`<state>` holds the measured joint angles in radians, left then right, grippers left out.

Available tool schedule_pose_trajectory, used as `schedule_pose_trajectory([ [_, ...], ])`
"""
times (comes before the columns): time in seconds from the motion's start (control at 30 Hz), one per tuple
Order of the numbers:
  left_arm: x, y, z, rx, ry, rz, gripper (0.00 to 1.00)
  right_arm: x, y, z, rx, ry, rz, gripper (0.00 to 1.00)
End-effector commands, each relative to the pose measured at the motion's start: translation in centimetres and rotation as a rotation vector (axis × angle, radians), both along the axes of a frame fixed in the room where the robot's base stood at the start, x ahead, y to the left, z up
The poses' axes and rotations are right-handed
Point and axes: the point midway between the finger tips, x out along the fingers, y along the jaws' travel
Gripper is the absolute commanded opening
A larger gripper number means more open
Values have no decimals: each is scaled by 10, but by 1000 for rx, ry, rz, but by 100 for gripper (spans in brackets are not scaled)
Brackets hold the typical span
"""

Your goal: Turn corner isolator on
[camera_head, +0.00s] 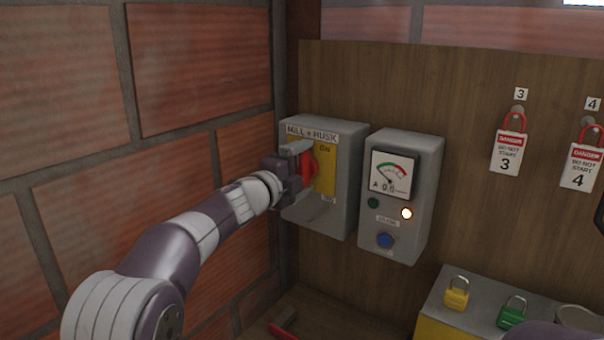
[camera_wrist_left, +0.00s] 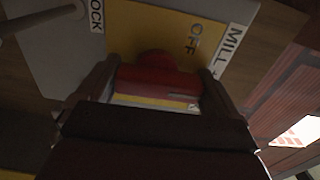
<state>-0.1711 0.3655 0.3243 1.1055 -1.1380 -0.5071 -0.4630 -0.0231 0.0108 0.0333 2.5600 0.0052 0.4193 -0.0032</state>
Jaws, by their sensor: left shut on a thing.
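The corner isolator (camera_head: 335,215) is a grey box labelled "MILL + HUSK" on the wooden panel beside the brick wall. Its yellow plate (camera_head: 326,175) carries a red handle (camera_head: 313,164); "ON" reads at the plate's upper right. My left gripper (camera_head: 297,172) is shut on the red handle and hides part of it. In the left wrist view the red handle (camera_wrist_left: 158,82) lies between the two fingers, with "OFF" and "MILL" at upper right and "LOCK" at upper left. The handle's exact angle is hard to tell. My right gripper is not in view.
A grey meter box (camera_head: 418,160) stands close right of the isolator, with a dial, a lit white lamp and a blue button. Red lockout tags (camera_head: 508,150) hang further right. A yellow padlock (camera_head: 456,294) and a green padlock (camera_head: 512,311) lie on a box at lower right.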

Motion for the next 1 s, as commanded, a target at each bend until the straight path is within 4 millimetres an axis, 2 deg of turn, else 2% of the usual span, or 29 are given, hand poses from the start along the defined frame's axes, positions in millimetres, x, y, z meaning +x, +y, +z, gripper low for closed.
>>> schedule_pose_trajectory([
  [0.03,0,-1,-7,12,3,-3,64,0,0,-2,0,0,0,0],
  [0.6,0,-2,-9,37,-8,-3,64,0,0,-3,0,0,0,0],
  [0.63,0,-2,-9,37,-8,-3,100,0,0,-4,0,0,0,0],
  [0.87,0,-1,-8,35,-11,-2,100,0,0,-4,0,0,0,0],
  [1.0,-9,7,-9,35,-13,0,100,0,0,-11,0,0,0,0],
])
